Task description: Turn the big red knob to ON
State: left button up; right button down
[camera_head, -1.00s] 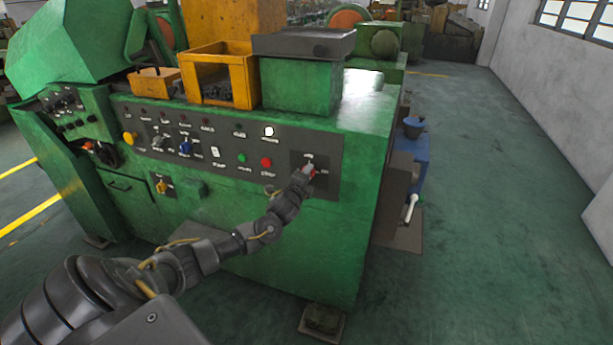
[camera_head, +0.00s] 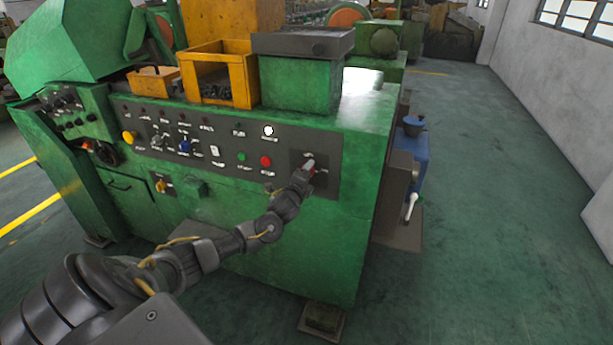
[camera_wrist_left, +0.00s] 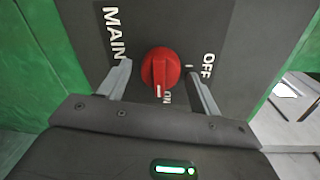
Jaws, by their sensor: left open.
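The big red knob (camera_wrist_left: 160,68) sits on a dark panel plate in the left wrist view. Its white pointer line is at the lower end, beside the ON label (camera_wrist_left: 167,96). The OFF label (camera_wrist_left: 208,65) is to the right and MAIN is at the upper left. My left gripper (camera_wrist_left: 158,70) is open, with one finger on each side of the knob and visible gaps between. In the head view, my left gripper (camera_head: 306,168) is at the right end of the panel and mostly hides the knob.
The green machine (camera_head: 270,235) carries a dark control panel (camera_head: 215,145) with several buttons and switches, including a red button (camera_head: 265,160) left of my gripper. A yellow bin (camera_head: 215,90) stands on top. The floor (camera_head: 470,220) to the right is clear.

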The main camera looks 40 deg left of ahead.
pick_arm(q)
jog(key=f+b+v, duration=0.1)
jog(key=v, duration=0.9)
jog(key=shift+s+d+r+b, duration=0.15)
jog(key=shift+s+r+b, duration=0.25)
jog(key=shift+r, duration=0.1)
